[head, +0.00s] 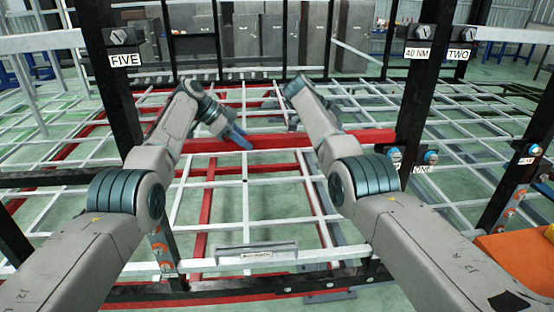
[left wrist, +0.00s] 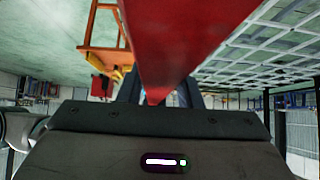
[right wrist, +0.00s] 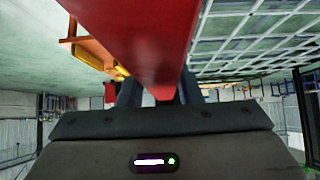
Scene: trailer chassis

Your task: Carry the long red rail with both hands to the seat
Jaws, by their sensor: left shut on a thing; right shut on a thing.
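The long red rail (head: 275,140) lies roughly level across the middle of the head view, above the white grid of the chassis. My left gripper (head: 238,137) is shut on the rail, left of its middle. My right gripper (right wrist: 158,97) is shut on the rail farther right; in the head view my right arm mostly hides it. The rail runs through the jaws in the left wrist view (left wrist: 170,45) and in the right wrist view (right wrist: 150,40). I cannot tell which part of the frame is the seat.
Black posts stand at left (head: 118,90) and right (head: 415,95), with labels such as FIVE and TWO. The rail's right end is close to the right post. A small labelled bracket (head: 240,252) sits on the near frame. An orange surface (head: 515,262) is at lower right.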

